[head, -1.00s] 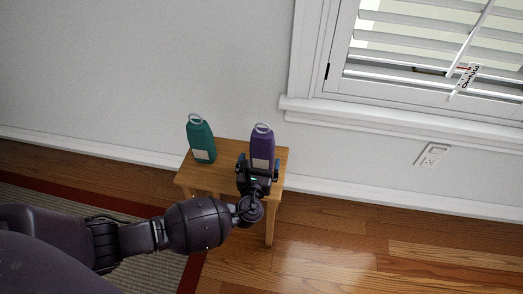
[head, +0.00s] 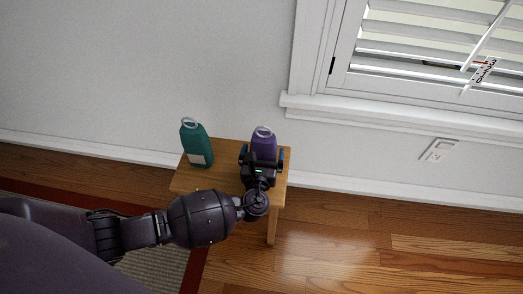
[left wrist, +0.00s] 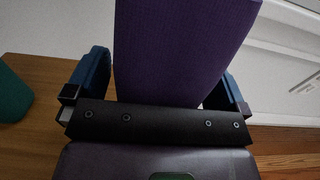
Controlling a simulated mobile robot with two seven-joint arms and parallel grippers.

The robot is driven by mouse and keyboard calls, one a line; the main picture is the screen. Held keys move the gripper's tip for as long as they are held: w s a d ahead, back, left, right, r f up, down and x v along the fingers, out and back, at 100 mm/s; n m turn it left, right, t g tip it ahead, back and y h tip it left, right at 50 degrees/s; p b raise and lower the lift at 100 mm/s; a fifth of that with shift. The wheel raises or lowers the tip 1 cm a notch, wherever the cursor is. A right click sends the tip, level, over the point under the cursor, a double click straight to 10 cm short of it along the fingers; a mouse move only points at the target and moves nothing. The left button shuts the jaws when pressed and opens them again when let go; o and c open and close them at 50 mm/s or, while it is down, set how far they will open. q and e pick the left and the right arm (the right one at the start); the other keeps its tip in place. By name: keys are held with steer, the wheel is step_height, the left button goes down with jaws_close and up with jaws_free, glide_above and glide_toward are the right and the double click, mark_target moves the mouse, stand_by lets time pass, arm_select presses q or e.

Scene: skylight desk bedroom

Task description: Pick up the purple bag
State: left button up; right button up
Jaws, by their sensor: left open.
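The purple bag (head: 264,143) stands upright on a small wooden table (head: 222,179), with a pale ring handle on top. My left gripper (head: 262,158) is at its near side and hides its lower part. In the left wrist view the purple bag (left wrist: 180,50) rises between the two blue-padded fingers (left wrist: 160,85). The fingers are apart, one on each side of the bag. A gap shows at the left finger; whether the right finger touches the bag I cannot tell. My right gripper is not in view.
A teal bag (head: 196,145) with a ring handle stands on the table to the left of the purple one; its edge shows in the left wrist view (left wrist: 12,92). The white wall (head: 150,70) is close behind the table. A shuttered window (head: 420,50) is at upper right.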

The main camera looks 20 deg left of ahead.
mark_target(263, 148)
arm_select(q)
steer(key=shift+r, duration=0.1)
steer(key=shift+c, duration=0.6)
steer(key=c, duration=0.7)
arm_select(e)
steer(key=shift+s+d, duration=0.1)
arm_select(q)
steer(key=shift+r, duration=0.3)
step_height(263, 148, up, 5)
steer(key=shift+w+f+p, duration=0.1)
steer(key=shift+w+p, duration=0.05)
steer(key=shift+p, duration=1.05)
step_height(263, 148, up, 5)
steer(key=shift+p, duration=1)
step_height(263, 148, up, 8)
steer(key=p, duration=0.3)
steer(key=shift+s+d+r+p, duration=0.1)
steer(key=shift+s+r+p, duration=0.1)
steer(key=shift+r+p, duration=0.5)
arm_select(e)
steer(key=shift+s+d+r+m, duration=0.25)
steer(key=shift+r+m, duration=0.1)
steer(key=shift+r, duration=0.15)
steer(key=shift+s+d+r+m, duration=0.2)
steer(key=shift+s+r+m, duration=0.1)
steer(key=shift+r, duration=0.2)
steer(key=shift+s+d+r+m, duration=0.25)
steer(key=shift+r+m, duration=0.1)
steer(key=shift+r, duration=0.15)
